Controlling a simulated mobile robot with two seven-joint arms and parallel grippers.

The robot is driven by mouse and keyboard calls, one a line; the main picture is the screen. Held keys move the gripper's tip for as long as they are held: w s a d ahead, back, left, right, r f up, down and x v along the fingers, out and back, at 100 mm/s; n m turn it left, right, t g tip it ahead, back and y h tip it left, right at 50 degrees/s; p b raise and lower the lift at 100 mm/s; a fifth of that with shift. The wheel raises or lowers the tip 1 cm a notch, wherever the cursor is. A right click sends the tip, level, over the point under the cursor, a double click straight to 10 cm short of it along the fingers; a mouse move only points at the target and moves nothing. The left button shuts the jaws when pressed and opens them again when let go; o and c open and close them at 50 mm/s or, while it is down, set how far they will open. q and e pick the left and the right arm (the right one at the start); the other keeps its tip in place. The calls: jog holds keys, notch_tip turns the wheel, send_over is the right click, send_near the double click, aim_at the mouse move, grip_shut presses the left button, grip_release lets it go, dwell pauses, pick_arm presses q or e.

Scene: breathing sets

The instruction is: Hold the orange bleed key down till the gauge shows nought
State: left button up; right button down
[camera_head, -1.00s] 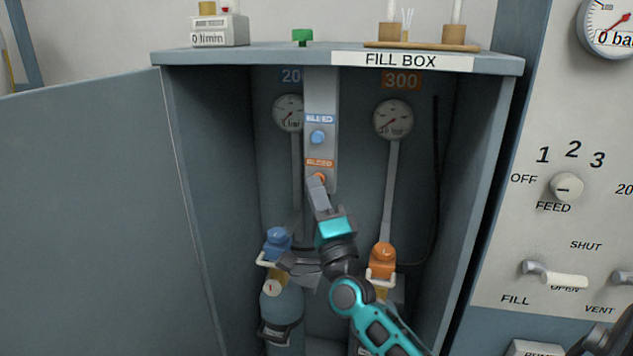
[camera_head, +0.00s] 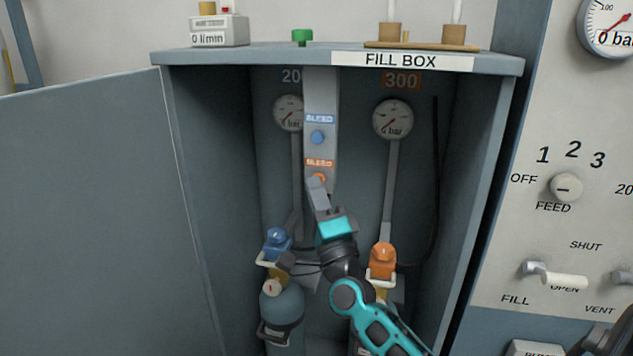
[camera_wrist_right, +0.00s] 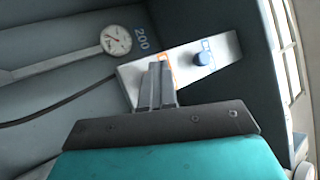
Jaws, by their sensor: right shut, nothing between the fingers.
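The orange bleed key (camera_head: 320,177) sits low on the grey panel (camera_head: 321,90) inside the fill box, under an orange BLEED label. My right gripper (camera_head: 317,182) is shut and empty, its fingertips against the key and partly covering it. In the right wrist view the closed fingers (camera_wrist_right: 160,68) reach the panel and hide the key. How far the key is pressed cannot be told. The gauge (camera_head: 393,119) under the orange 300 reads 0 bar, with its needle at lower left. My left gripper is not in view.
A blue bleed key (camera_head: 318,137) sits just above. A second gauge (camera_head: 288,112) is at left, partly behind the panel. A blue valve (camera_head: 277,242) and an orange valve (camera_head: 382,258) flank my arm. The open door (camera_head: 90,210) stands at left.

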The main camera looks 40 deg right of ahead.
jog(key=shift+s, duration=0.1)
jog(key=shift+s+a+p, duration=0.35)
jog(key=shift+s+a, duration=0.2)
jog(key=shift+a, duration=0.15)
jog(key=s+a+p, duration=0.1)
jog(key=s+a, duration=0.2)
jog(key=shift+s+a, duration=0.1)
jog(key=shift+a, duration=0.3)
dwell(0.3)
